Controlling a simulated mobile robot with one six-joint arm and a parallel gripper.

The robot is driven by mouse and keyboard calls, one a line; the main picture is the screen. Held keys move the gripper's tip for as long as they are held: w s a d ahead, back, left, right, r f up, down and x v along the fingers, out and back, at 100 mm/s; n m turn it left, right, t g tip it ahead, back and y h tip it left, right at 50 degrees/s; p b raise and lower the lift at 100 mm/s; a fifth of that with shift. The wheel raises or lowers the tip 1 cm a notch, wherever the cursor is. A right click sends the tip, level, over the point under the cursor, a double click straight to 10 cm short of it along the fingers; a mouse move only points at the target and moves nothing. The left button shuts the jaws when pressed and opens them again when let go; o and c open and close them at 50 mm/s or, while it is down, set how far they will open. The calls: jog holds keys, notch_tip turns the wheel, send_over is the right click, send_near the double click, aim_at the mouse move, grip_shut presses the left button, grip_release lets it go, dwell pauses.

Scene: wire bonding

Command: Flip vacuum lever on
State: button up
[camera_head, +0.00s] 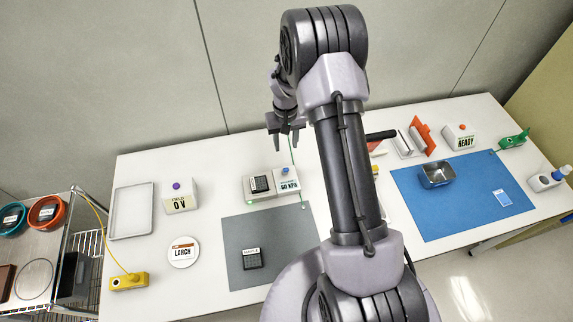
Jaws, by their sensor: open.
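A low white vacuum station (262,199) stands behind the grey mat, with a black chip carrier (259,184) on top. At its right end is a display box (289,184) that seems to read 60 KPA, with a small blue knob (285,170) on top. I cannot make out a separate lever or its position. My gripper (286,142) points down above and behind the station, open and empty, with its fingers apart and clear of the knob. A thin green line runs down beside it.
The grey mat (292,272) holds a second black carrier (252,258). A white box reading 0 V (180,199), a tray (131,232) and a round LARCH label (183,252) lie left. Right, a blue mat (440,215) holds a metal bin (436,178). My arm hides the middle.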

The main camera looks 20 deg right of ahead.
aim_at(286, 169)
notch_tip(286, 169, down, 14)
jog(key=shift+f+b, duration=0.1)
jog(key=shift+b, duration=0.2)
grip_shut()
